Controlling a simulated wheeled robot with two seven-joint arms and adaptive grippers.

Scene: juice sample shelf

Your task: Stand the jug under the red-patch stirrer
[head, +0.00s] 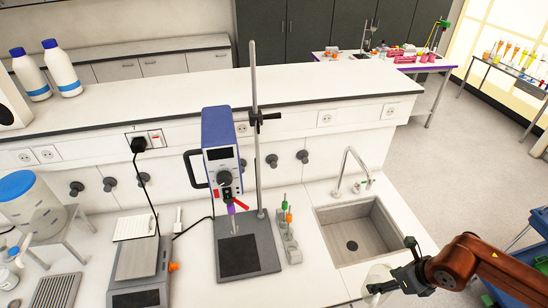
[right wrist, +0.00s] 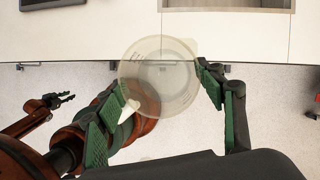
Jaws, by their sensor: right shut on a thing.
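A translucent jug (right wrist: 160,75) is between the green-padded fingers of my right gripper (right wrist: 160,108), which is shut on it. In the head view the jug (head: 377,277) is partly hidden by the right gripper (head: 376,289), to the right of the stirrer and near the counter's front edge. The blue overhead stirrer (head: 219,145) has red marks low on its body and a purple piece below. It hangs on a rod stand above a dark square base plate (head: 238,256), which holds no vessel. My left gripper (right wrist: 62,98) shows small in the right wrist view; its jaws are unclear.
A sink (head: 352,232) with a tap lies between the stirrer and my right gripper. A small rack (head: 289,243) with coloured tools stands just right of the base plate. A balance-like device (head: 138,265) stands to its left. A raised ledge runs behind.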

